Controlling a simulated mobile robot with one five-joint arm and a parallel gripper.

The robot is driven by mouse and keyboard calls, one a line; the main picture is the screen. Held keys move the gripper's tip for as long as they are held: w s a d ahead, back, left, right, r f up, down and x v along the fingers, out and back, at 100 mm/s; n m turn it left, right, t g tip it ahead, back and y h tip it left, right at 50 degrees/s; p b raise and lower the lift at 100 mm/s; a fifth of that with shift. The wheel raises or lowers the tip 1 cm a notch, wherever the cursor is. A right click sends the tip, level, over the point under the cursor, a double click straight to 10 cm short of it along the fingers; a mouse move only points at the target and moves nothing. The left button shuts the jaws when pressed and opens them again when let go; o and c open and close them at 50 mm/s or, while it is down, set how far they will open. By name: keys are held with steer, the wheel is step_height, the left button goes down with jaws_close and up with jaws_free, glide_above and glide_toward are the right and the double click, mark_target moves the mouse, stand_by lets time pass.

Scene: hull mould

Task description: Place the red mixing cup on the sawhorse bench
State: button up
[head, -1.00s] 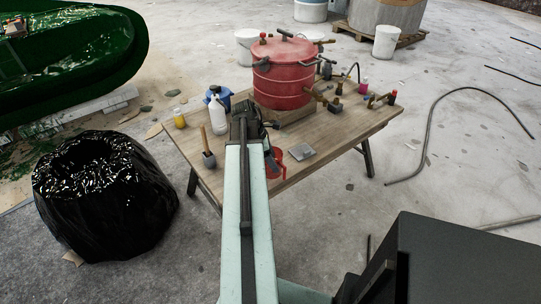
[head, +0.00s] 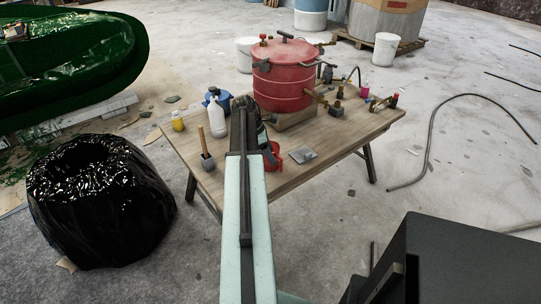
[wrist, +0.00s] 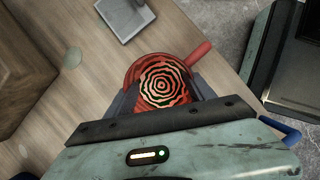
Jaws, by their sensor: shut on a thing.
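The red mixing cup (head: 273,155) is over the right-hand front part of the wooden sawhorse bench (head: 283,175), partly hidden by my arm in the head view. In the wrist view the cup (wrist: 193,63) sits between my fingers, its handle pointing to the upper right. A ringed red, dark and pale pattern fills the space between the fingers. My gripper (wrist: 165,92) is shut on the cup; in the head view my gripper (head: 258,138) is mostly hidden behind the arm. I cannot tell whether the cup's base touches the bench top.
On the bench stand a large red pot (head: 283,85), a white spray bottle (head: 217,117), a yellow bottle (head: 178,121), a wooden-handled brush (head: 206,150) and a grey square plate (head: 303,155). A black bag (head: 100,200) stands left. Bare wood lies in front of the plate.

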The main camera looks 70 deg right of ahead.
steer(key=shift+f, duration=0.15)
steer(key=o, duration=1.3)
steer(key=shift+o, duration=0.2)
steer(key=p+v, duration=0.5)
steer(key=v, duration=0.1)
steer(key=p+v, duration=0.5)
steer(key=shift+r+p, duration=0.3)
steer(key=shift+r, duration=0.15)
steer(key=shift+w+a+r, duration=0.1)
steer(key=shift+w+r, duration=0.1)
steer(key=shift+r, duration=0.05)
